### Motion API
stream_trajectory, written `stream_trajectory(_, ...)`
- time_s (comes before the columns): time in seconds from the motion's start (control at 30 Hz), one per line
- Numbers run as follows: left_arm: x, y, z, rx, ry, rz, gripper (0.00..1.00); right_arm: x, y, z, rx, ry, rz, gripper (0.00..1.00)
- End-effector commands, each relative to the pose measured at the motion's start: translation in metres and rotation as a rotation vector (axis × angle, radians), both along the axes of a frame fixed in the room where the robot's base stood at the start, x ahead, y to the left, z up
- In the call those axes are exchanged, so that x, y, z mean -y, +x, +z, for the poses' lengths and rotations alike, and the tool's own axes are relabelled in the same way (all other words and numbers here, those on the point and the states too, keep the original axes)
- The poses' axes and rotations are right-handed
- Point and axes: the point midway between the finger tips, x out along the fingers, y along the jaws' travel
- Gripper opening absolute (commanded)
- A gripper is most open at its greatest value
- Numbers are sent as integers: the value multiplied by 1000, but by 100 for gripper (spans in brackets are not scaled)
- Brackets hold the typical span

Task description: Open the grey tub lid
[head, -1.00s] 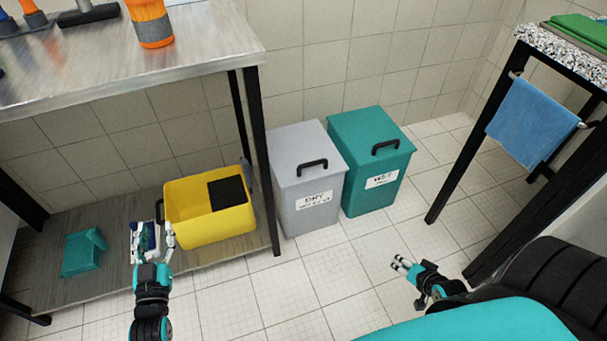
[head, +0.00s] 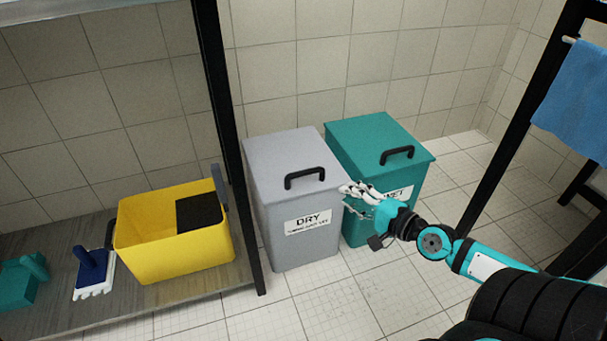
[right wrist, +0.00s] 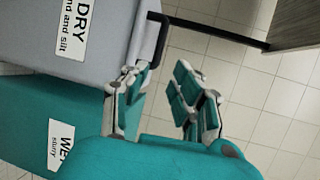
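The grey tub (head: 308,255), labelled DRY, stands on the tiled floor with its grey lid (head: 285,150) closed. A black handle (head: 305,172) is on the lid near the front; it also shows in the right wrist view (right wrist: 162,40). My right gripper (head: 352,198) is just right of the lid's front right corner, near the handle but apart from it. In the right wrist view its fingers (right wrist: 161,72) are spread with nothing between them, and the handle is beyond the fingertips. My left gripper is out of view.
A teal WET tub (head: 375,145) stands close on the right, behind my right gripper. A black table leg (head: 225,130) is just left of the grey tub. A yellow bucket (head: 170,255) and a blue brush (head: 92,268) are on the low shelf. Floor in front is clear.

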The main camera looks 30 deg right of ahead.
Motion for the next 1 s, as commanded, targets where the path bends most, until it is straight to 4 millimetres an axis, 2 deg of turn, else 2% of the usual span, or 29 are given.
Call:
stream_trajectory(0.13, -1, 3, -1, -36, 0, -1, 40, -3, 19, 3, 6, 2, -1, 27)
stream_trajectory(0.37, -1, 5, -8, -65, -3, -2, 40, -9, 54, -6, 5, 1, -1, 27)
stream_trajectory(0.8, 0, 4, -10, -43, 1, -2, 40, -23, 133, -24, 2, 0, 1, 27)
stream_trajectory(1.0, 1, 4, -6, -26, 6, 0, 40, -26, 154, -29, 0, -3, 1, 27)
